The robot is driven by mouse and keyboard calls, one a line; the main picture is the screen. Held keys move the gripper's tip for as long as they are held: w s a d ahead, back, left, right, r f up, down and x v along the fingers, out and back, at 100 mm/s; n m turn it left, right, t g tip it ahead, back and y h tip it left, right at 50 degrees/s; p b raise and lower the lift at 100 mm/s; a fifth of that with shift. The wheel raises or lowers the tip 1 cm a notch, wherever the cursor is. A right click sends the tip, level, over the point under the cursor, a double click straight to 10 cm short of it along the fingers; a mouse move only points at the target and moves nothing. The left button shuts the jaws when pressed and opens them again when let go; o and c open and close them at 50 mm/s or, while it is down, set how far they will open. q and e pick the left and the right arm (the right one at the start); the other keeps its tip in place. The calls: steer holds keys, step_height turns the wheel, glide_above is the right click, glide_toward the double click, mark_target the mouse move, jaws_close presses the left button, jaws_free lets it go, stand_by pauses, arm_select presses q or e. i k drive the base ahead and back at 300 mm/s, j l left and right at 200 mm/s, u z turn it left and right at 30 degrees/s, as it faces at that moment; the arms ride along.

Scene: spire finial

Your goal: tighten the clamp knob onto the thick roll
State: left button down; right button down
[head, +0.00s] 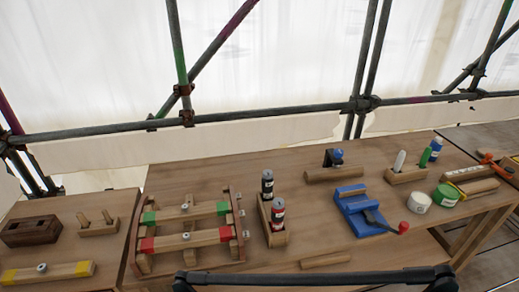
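A thick light-brown roll (318,176) lies on the table right of the middle. A dark clamp with a blue knob (337,154) stands at its upper side; I cannot tell how tightly it sits on the roll. At the far right, an orange clamp-like tool (497,166) lies by two more brown rolls (478,187), one of them with a pale band with marks. A blue fixture (358,208) with a black lever and a red knob (403,227) sits in front of the thick roll. Neither of my grippers is in view.
A wooden frame with green and red marked bars (185,237) lies left. Another holder (405,176) stands behind a white tub (417,203) and a green tub (446,195). A loose wooden strip (325,261) lies near the front edge.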

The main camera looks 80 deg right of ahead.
mark_target(338, 154)
steer(key=z, duration=3.4)
